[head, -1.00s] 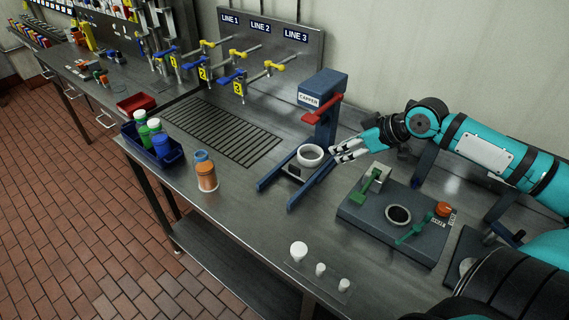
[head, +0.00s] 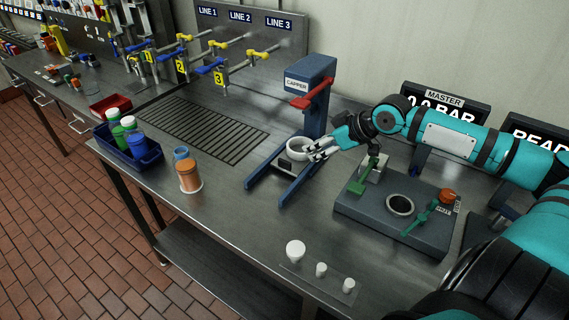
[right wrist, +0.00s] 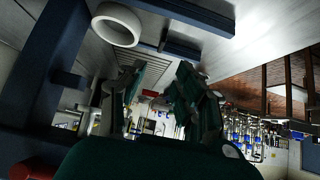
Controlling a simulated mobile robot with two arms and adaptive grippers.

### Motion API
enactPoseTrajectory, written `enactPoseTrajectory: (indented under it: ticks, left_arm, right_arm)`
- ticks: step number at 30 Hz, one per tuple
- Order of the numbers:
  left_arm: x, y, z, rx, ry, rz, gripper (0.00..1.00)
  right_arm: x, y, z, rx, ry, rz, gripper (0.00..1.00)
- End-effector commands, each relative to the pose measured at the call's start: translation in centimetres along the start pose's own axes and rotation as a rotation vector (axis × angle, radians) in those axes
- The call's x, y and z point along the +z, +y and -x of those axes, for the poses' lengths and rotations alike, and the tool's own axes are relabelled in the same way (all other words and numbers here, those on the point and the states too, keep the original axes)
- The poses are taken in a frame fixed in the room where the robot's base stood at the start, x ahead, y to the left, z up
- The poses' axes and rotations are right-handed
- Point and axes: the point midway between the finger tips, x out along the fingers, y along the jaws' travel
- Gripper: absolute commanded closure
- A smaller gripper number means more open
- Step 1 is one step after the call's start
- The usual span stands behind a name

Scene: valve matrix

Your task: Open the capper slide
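The capper (head: 318,95) is a blue stand with a red lever (head: 310,94) near its top and two blue rails (head: 262,172) at its base. A white ring-shaped holder (head: 297,149) sits between the rails; it also shows at the top of the right wrist view (right wrist: 117,24). My right gripper (head: 316,152) is at the right side of this holder and overlaps it in the head view. In the right wrist view its fingers (right wrist: 157,85) are apart with nothing between them. I cannot tell whether they touch the holder. My left gripper is not in view.
A dark fixture (head: 390,215) with green clamps stands right of the capper. White caps (head: 296,250) lie at the front edge. An orange jar (head: 189,177) and a blue bin (head: 120,150) of bottles stand left. Bare bench lies before the rails.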

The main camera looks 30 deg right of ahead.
Motion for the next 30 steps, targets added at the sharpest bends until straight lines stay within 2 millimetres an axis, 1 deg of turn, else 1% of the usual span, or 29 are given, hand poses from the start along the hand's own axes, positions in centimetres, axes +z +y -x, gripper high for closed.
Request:
enactPoseTrajectory:
  ticks: [9,14,21,25,30]
  left_arm:
    - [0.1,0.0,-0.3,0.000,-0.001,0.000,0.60]
    - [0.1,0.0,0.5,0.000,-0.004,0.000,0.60]
    - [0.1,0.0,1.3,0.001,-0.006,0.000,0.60]
    - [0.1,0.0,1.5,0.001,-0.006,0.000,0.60]
    - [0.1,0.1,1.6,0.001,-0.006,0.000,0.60]
  right_arm:
    - [-0.4,-0.3,-2.6,-0.006,0.006,0.003,0.67]
    - [-0.5,-0.4,-5.6,-0.009,0.006,-0.001,0.67]
    - [-0.4,-0.3,-10.6,-0.006,0.002,-0.002,0.67]
    - [-0.3,-0.3,-12.5,-0.005,0.001,-0.001,0.67]
    - [-0.2,-0.3,-13.8,-0.004,0.001,0.002,0.67]
